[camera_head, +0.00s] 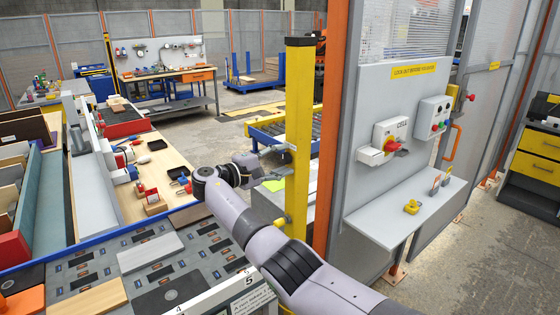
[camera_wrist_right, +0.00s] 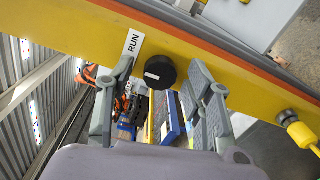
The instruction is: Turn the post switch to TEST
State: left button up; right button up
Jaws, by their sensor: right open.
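The yellow post (camera_head: 298,110) stands upright in the middle of the head view. In the right wrist view, the post's yellow face (camera_wrist_right: 225,62) runs slantwise across the picture. A round black knob (camera_wrist_right: 160,72) sits on it, with a white RUN label (camera_wrist_right: 132,43) to its upper left. No TEST label is readable. My right gripper (camera_head: 270,174) is at the left side of the post. In the wrist view its open fingers (camera_wrist_right: 160,80) lie on either side of the knob, apart from it in the picture; the depth gap is unclear. My left gripper is out of view.
A grey panel (camera_head: 370,90) with a red-handled CELL switch (camera_head: 392,145) and a shelf (camera_head: 400,215) stands right of the post. A yellow plug (camera_wrist_right: 300,133) hangs off the post in the wrist view. A board-covered bench (camera_head: 200,245) lies at the lower left.

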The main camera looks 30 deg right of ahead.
jog(key=s+a, duration=0.1)
jog(key=a, duration=1.1)
jog(key=shift+r, duration=0.15)
